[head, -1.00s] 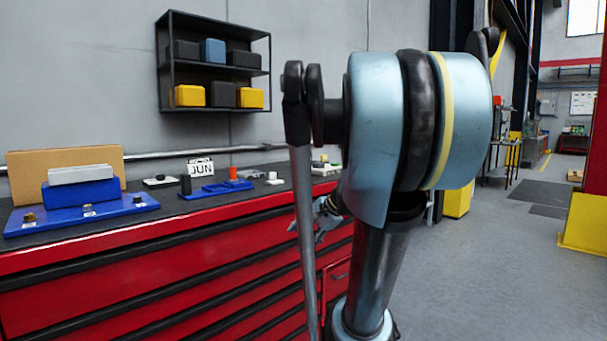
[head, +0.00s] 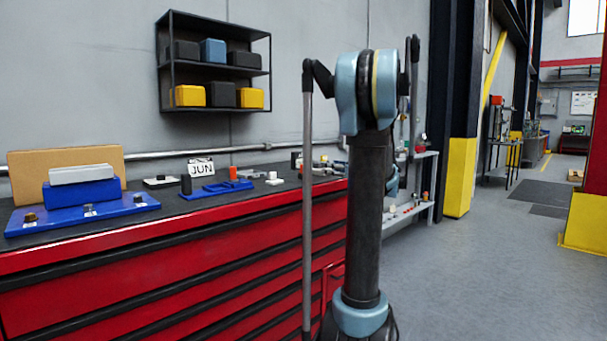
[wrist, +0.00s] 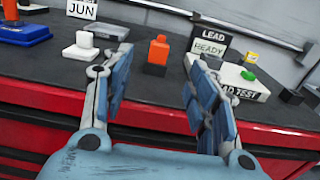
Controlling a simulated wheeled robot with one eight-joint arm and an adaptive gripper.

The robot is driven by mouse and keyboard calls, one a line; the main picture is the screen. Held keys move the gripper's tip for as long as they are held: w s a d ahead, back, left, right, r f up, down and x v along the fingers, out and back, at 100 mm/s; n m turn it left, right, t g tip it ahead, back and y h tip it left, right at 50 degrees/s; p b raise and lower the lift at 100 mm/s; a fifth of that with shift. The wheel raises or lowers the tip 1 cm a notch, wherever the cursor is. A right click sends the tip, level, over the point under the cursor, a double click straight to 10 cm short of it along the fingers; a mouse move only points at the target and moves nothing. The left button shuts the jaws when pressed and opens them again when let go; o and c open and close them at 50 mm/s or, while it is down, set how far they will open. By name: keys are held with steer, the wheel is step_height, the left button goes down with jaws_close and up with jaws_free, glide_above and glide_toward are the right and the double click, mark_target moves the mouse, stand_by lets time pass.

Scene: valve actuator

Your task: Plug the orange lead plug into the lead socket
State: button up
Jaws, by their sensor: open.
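The orange plug (wrist: 158,50) stands upright on a dark foot on the bench in the wrist view. My gripper (wrist: 160,78) is open and empty, its two blue-grey fingers spread to either side below the plug in the picture, the plug showing in the gap beyond them. A white "LEAD TEST" box (wrist: 247,94) stands right of the right finger, partly hidden by it, with a green piece (wrist: 230,73) on top. I cannot tell which part is the lead socket. In the head view my arm stands over the bench's right end and my fingers cannot be made out.
A "LEAD" sign (wrist: 213,30) stands behind the box. A black block (wrist: 290,97) and a yellow piece (wrist: 250,57) are at right. A white block with a knob (wrist: 88,46) is at left. The red cabinet's (head: 150,290) bench top carries a blue fixture (head: 82,215).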

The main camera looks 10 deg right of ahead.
glide_toward(304, 163)
steer(key=x, duration=0.5)
steer(key=shift+w+d+f, duration=0.1)
steer(key=shift+d, duration=0.05)
steer(key=shift+x, duration=2.8)
steer(key=shift+d, duration=0.2)
steer(key=c, duration=1.2)
